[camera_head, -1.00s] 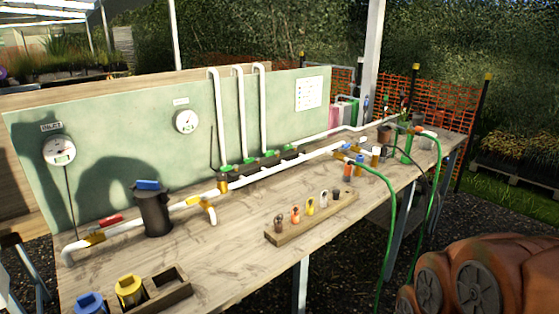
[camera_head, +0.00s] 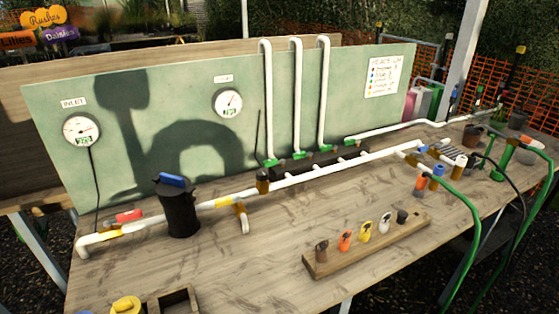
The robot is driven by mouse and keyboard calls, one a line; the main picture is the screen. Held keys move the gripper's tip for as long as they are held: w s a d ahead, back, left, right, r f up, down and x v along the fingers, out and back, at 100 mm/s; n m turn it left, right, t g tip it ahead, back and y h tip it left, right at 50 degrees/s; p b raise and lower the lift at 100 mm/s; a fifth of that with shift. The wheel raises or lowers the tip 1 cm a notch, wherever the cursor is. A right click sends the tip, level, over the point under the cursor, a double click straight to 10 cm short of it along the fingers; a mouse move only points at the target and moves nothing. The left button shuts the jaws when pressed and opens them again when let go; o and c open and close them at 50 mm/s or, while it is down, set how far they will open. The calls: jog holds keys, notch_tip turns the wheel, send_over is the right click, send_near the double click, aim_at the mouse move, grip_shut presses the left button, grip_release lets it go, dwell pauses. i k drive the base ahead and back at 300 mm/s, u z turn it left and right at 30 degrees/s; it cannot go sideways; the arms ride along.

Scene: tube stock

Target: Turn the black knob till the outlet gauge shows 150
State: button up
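The inlet gauge (camera_head: 82,130) is a round white dial at the left of the green board. A second round dial, the outlet gauge by its place (camera_head: 228,103), hangs further right under a small label too blurred to read; its needle points up and right, but its digits are too small to read. A short dark brown and black fitting (camera_head: 262,181) stands upright on the white pipe right of the filter; it may bear the black knob, but I cannot tell surely. My gripper is not in view; an arm-shaped shadow falls on the board.
A black filter canister (camera_head: 179,212) with a blue top stands on the wooden table (camera_head: 200,275). A red-handled valve (camera_head: 128,216) sits left of it. A wooden rack (camera_head: 350,252) of coloured pieces lies in front. Upright white pipes (camera_head: 267,100) rise right of the dials.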

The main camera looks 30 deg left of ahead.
aim_at(261, 175)
jog(key=u, duration=0.6)
jog(key=i, duration=0.9)
jog(key=u, duration=0.85)
